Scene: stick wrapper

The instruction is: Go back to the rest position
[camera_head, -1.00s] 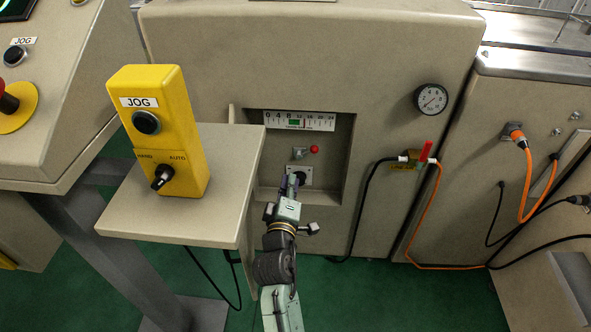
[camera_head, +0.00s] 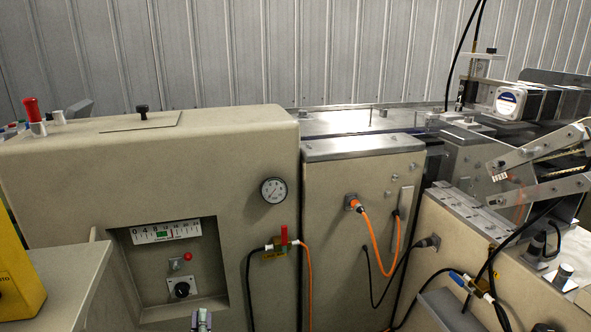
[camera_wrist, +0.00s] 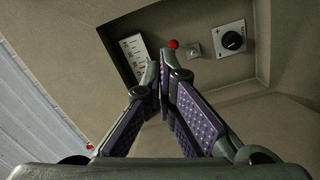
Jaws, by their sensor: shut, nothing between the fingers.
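My gripper (camera_wrist: 163,75) is shut and empty in the wrist view, its two purple-padded fingers meeting at the tips. In the head view only a small part of my gripper (camera_head: 202,319) shows at the bottom edge, below and right of the black knob (camera_head: 182,289). The knob also shows at the upper right of the wrist view (camera_wrist: 232,40), clear of the fingers. It sits on a plate in a recess of the beige machine (camera_head: 60,180). Above it are a red ball (camera_head: 188,257) and a scale (camera_head: 166,232) with a green mark.
A beige shelf (camera_head: 75,275) with a yellow control box (camera_head: 15,270) stands left of the recess. A gauge (camera_head: 273,190), a red-handled valve (camera_head: 283,240) and an orange hose (camera_head: 307,270) are to the right. Metal conveyor parts (camera_head: 540,150) stand farther right.

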